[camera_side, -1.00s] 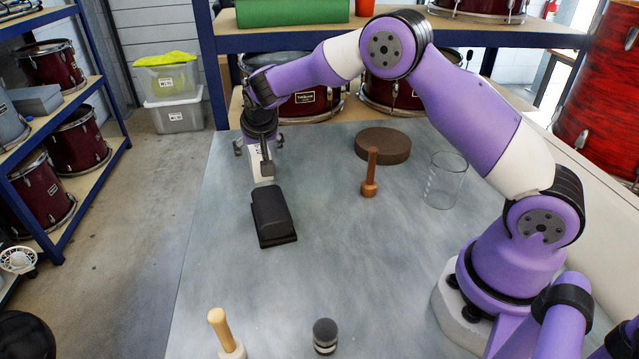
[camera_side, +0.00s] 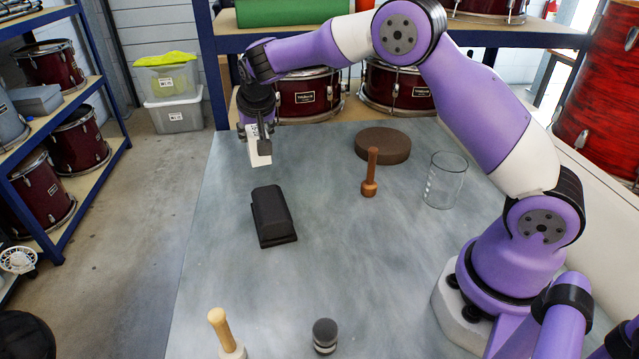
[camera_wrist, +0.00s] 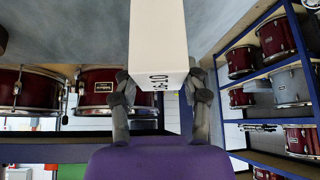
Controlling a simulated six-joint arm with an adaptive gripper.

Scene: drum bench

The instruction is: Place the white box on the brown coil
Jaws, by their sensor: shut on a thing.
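The white box (camera_side: 258,148) is upright and slightly tilted in my gripper (camera_side: 258,128), held above the far left part of the bench in the side view. In the wrist view the white box (camera_wrist: 158,45) fills the top middle, between the two fingers of my gripper (camera_wrist: 158,88), with dark print on its near end. The brown coil (camera_side: 382,144) is a flat round disc lying on the bench at the back, to the right of my gripper and apart from it. Its top looks clear.
A brown wooden peg (camera_side: 370,174) stands just in front of the coil, and a clear glass beaker (camera_side: 445,182) stands right of it. A black block (camera_side: 271,216) lies in front of my gripper. A mallet (camera_side: 222,332) and a dark-headed knob (camera_side: 325,336) stand near the front.

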